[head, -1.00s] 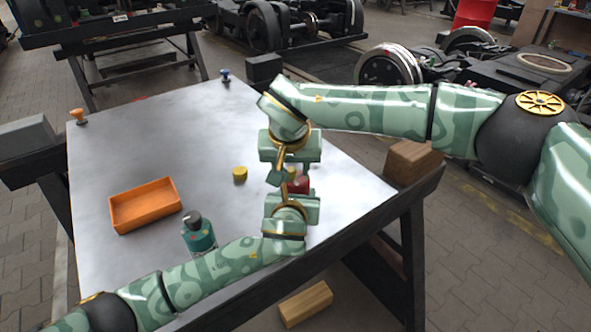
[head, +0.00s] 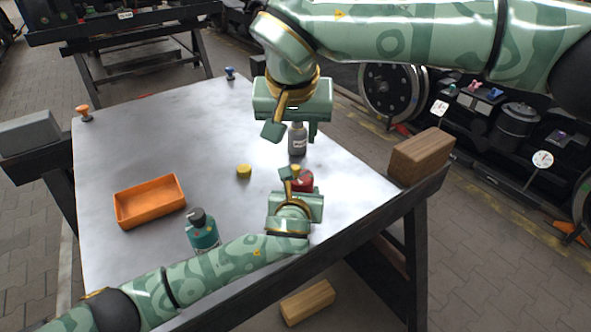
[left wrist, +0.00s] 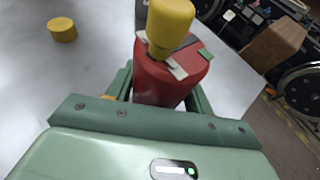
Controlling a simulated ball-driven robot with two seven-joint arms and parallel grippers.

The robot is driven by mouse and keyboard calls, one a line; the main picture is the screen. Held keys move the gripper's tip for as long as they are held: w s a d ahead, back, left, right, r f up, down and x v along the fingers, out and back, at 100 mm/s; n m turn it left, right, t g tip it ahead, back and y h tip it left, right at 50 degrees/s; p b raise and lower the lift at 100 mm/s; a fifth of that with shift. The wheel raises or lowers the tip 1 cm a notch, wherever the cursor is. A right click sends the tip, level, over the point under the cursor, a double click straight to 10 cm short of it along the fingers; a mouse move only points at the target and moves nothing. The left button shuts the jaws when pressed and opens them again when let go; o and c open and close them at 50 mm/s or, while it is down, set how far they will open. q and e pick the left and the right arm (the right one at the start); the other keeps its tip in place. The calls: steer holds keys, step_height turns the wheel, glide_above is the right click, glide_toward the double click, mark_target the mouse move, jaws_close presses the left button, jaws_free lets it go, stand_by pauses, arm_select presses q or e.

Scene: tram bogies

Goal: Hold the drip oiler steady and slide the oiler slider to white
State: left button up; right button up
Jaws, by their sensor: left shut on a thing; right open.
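The drip oiler (head: 304,182) is a red body with a yellow knob on top, standing near the table's right side. In the left wrist view the red body (left wrist: 160,84) fills the space between my left fingers. The yellow knob (left wrist: 168,22), apparently the oiler slider, rises from its top. A white mark (left wrist: 177,69) shows right by the knob's foot, and a green mark (left wrist: 205,54) lies farther right. I cannot tell exactly where the knob sits against the marks. My left gripper (head: 296,184) is shut on the oiler. My right gripper (head: 292,131) is open and empty, above and beyond it.
A grey bottle (head: 297,146) stands behind the oiler, close to my right gripper. A yellow cylinder (head: 244,171), an orange tray (head: 118,209) and a teal bottle (head: 203,236) are to the left. A wooden block (head: 421,157) sits at the right edge.

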arm_select(q)
steer(key=o, duration=1.1)
steer(key=shift+s, duration=0.1)
